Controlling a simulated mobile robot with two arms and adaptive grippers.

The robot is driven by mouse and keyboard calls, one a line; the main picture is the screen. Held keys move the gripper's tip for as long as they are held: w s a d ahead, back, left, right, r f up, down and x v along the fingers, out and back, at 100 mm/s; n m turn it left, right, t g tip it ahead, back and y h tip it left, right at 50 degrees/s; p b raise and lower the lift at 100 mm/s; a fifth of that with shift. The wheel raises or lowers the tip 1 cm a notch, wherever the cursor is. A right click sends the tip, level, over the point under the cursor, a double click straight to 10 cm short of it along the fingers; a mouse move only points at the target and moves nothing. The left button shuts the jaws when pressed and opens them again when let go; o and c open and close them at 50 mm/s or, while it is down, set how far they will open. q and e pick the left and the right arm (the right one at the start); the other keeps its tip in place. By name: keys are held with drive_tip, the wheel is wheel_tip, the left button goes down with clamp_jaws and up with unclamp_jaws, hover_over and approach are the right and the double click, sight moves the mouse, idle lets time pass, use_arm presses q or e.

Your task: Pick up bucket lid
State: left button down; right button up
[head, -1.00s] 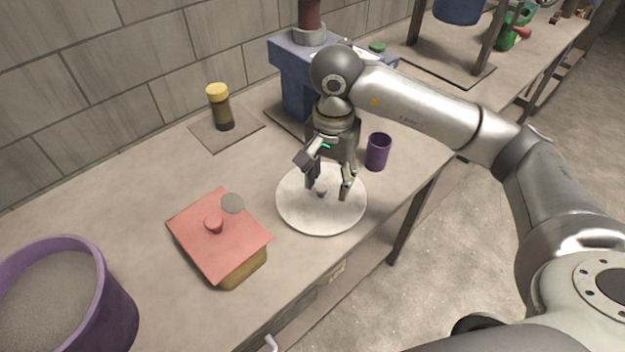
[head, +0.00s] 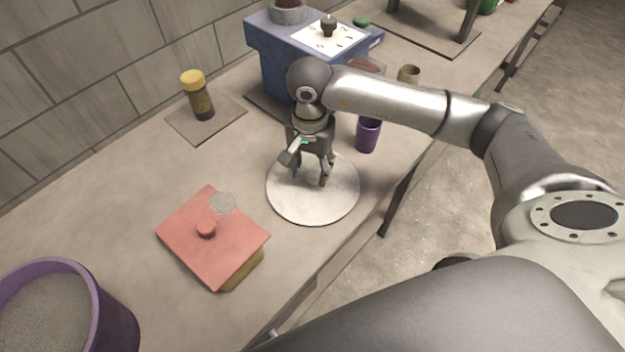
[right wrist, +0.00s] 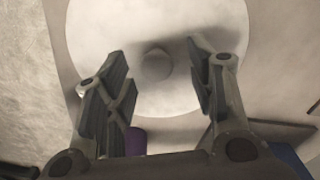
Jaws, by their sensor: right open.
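The bucket lid, a white round disc with a small knob, lies flat on the table in the middle of the head view (head: 315,208). In the right wrist view the lid (right wrist: 160,100) shows its round knob (right wrist: 157,64) between my fingers. My right gripper (head: 309,181) points down over the lid, fingers apart and empty. In the right wrist view the fingertips (right wrist: 155,52) stand on either side of the knob, not closed on it. In the head view the knob is hidden by the gripper. My left gripper is not in view.
A purple bucket (head: 112,315) of grey material stands at the lower left. A box with a red lid (head: 190,235) lies left of the white lid. The table edge is close on the right.

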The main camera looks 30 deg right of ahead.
sight(313, 174)
drive_tip(key=shift+s+d+f+p, duration=0.1)
drive_tip(key=shift+d+f+p, duration=0.05)
drive_tip(key=shift+f, duration=0.45)
drive_tip(key=shift+d+f+p, duration=0.15)
drive_tip(key=shift+f, duration=1)
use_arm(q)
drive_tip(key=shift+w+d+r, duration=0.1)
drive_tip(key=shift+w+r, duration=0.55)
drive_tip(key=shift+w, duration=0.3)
use_arm(e)
drive_tip(key=c, duration=0.4)
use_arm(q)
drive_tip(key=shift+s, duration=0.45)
use_arm(e)
drive_tip(key=c, duration=0.7)
